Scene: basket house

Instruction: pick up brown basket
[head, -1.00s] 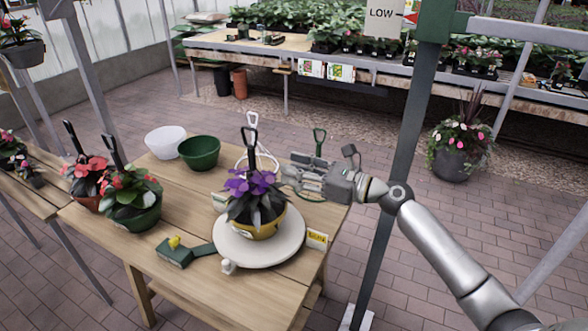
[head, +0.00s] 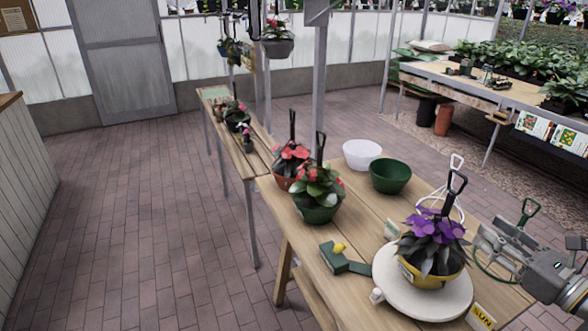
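No basket that is plainly brown stands out. The closest match is a reddish-brown pot (head: 284,183) with red flowers and an upright black handle, on the wooden table (head: 350,225) behind a green pot (head: 319,214) with red flowers. My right gripper (head: 488,246) is at the lower right, next to a yellow pot (head: 432,279) with purple flowers on a round white stand (head: 409,300). It is well to the right of the reddish-brown pot. A green-handled item (head: 529,209) is partly hidden behind it. My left gripper is out of view.
A white bowl (head: 361,154) and a green bowl (head: 390,176) stand at the table's back. A green tool with a yellow part (head: 341,259) lies in front. A second bench (head: 238,155) with small plants runs along the left. Brick floor (head: 140,225) is clear at left.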

